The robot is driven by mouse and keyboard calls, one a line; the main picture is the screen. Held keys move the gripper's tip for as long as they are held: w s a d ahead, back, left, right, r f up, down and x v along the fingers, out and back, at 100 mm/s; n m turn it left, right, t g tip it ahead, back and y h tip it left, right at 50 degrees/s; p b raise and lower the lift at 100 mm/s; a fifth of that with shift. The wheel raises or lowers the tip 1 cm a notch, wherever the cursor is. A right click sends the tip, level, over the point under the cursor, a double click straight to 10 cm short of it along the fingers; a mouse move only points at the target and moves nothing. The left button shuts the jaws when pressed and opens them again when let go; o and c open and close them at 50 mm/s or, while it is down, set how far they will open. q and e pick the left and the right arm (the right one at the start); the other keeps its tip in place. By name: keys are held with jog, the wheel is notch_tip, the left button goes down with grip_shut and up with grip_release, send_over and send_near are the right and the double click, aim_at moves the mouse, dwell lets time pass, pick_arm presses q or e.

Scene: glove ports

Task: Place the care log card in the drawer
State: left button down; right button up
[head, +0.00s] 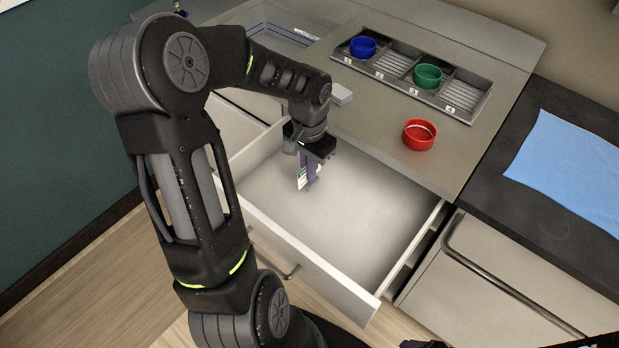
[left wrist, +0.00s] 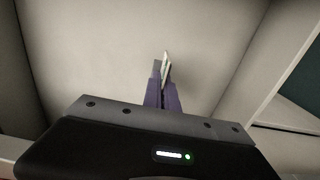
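The care log card (head: 301,178), a small white card with some green, stands on edge at the fingers of my left gripper (head: 312,172). The left gripper points down inside the open drawer (head: 365,229), above or near its pale floor; the exact gap cannot be told. In the left wrist view, the purple fingers (left wrist: 162,94) are together with the card (left wrist: 167,64) pinched between them, seen nearly edge-on. Most of the card is hidden by the fingers there.
The drawer is otherwise empty. On the counter above it are a red bowl (head: 419,134) and a divided tray (head: 459,111) holding a blue bowl (head: 363,47) and a green bowl (head: 428,76). A blue cloth (head: 570,164) lies on the dark counter at right.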

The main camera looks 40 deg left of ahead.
pick_arm(q)
jog(key=shift+f, duration=1.85)
jog(key=shift+f, duration=0.2)
jog(key=c, duration=1.7)
grip_release()
jog(key=shift+r, duration=0.15)
notch_tip(320, 180, up, 12)
jog(key=shift+r, duration=0.1)
